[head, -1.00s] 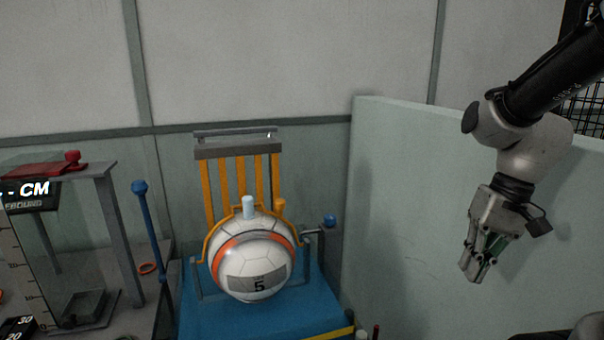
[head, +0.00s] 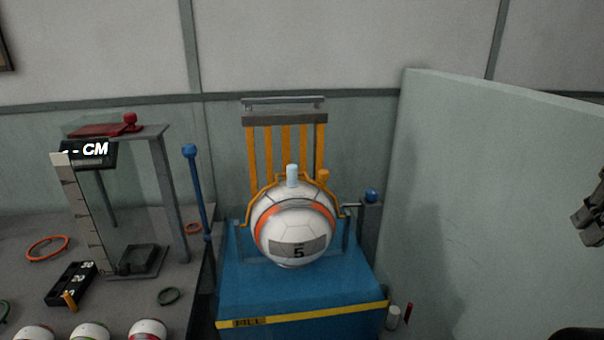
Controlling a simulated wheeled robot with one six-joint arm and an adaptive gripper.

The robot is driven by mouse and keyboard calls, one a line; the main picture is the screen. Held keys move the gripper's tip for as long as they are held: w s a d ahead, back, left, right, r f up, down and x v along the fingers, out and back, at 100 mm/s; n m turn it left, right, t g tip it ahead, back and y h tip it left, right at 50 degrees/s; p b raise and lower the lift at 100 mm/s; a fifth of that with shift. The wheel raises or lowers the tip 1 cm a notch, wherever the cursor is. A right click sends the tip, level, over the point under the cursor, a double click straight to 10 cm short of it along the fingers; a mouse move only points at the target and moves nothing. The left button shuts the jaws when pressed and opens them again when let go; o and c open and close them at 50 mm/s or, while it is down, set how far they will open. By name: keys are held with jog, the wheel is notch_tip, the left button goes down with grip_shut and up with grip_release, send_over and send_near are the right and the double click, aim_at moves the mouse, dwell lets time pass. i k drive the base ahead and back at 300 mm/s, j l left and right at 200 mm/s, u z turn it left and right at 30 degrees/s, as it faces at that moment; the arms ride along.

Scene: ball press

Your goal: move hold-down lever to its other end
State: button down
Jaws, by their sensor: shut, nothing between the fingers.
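A white ball with orange bands and the number 5 (head: 292,225) sits on the blue press stand (head: 285,290). A yellow frame curves round its upper part, with upright yellow bars (head: 268,150) behind it and a pale peg (head: 292,175) above. A long blue lever with a round knob (head: 191,151) stands upright left of the stand. Which of these is the hold-down lever, I cannot tell. My gripper (head: 588,222) is shut and empty, partly cut off at the right edge, well away from the press.
A rebound gauge with a red-topped glass case (head: 125,195) stands on the grey bench at left, with rings and several balls near it. A pale partition (head: 480,200) stands right of the press. A small white cylinder (head: 393,316) is beside the stand.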

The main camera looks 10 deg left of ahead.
aim_at(190, 151)
jog(key=k+j+u, duration=0.15)
jog(key=u, duration=0.2)
jog(key=k+j+u, duration=0.1)
jog(key=u, duration=0.25)
jog(key=k+j+u, duration=0.1)
jog(key=j+u, duration=0.25)
